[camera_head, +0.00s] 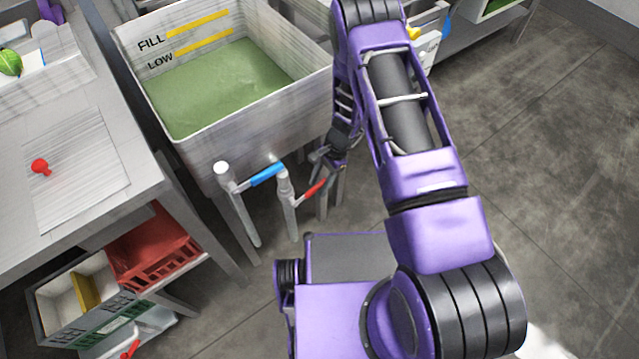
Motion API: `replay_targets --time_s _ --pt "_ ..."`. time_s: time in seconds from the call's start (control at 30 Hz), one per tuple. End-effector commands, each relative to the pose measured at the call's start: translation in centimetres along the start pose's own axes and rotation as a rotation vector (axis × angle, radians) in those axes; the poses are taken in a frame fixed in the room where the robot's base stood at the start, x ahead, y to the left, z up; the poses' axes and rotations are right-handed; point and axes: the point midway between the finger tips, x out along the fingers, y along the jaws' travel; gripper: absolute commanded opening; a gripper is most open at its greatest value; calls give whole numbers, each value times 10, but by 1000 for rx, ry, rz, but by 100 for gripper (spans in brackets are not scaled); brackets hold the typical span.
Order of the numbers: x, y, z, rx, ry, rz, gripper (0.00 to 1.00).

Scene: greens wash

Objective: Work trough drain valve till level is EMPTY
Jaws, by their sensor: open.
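The white trough (188,138) stands at upper centre, with green water (225,88) in it. The water surface lies a little below the LOW line (203,41); the FILL line (198,24) is higher on the wall. On the trough's front are two pipes with lever handles, one blue (268,174) and one red (313,188). No label shows which one is the drain valve. My gripper (322,169) is open beside the trough's front right, close to the red handle's right end. I cannot tell whether it touches the handle.
The floor (560,150) at right is clear.

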Motion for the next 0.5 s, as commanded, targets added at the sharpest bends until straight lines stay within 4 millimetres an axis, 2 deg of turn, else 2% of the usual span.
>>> replay_targets --time_s 0.3,0.5 --pt "2 0 0 0 1 0 46" --pt "2 0 0 0 1 0 10"
